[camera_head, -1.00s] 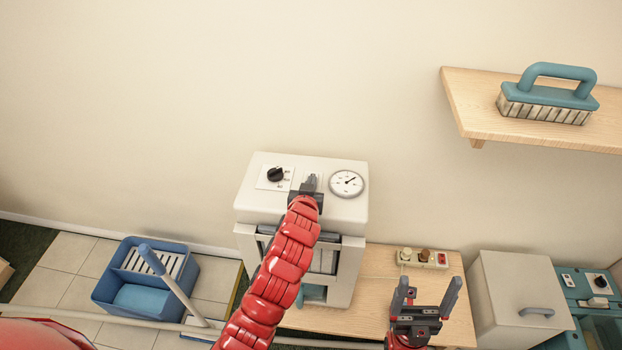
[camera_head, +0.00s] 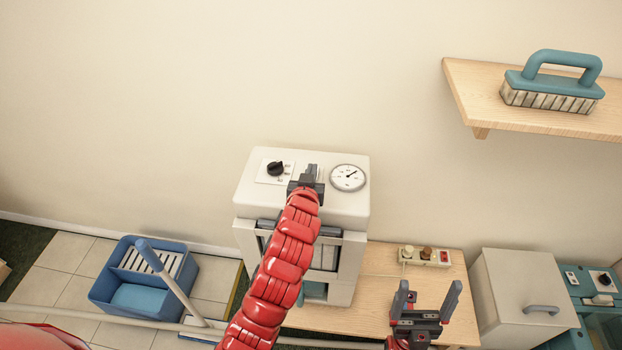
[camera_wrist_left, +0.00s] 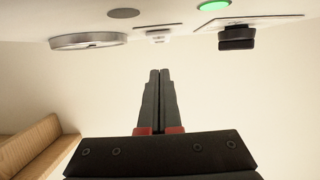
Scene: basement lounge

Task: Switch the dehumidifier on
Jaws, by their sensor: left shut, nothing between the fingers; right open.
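The dehumidifier (camera_head: 345,210) is a white box with a sloped top panel, standing in the middle of the head view. Its panel carries a black knob (camera_head: 275,169) on the left and a round gauge (camera_head: 348,178) on the right. My left gripper (camera_head: 311,173) is shut and empty over the panel, between knob and gauge, covering the panel there. In the left wrist view, the panel is along the top, with a glowing green lamp (camera_wrist_left: 213,5), the knob (camera_wrist_left: 236,38) and a small light-coloured switch-like part (camera_wrist_left: 158,40) beyond the fingertips. I cannot tell whether they touch. My right gripper (camera_head: 426,296) is open and empty.
A power strip (camera_head: 425,256) lies on the wooden table (camera_head: 380,270), behind my right gripper. A white lidded box (camera_head: 520,290) and a teal unit (camera_head: 590,290) stand at right. A brush (camera_head: 552,82) sits on a wall shelf (camera_head: 475,95). A blue bucket (camera_head: 115,285) is at left.

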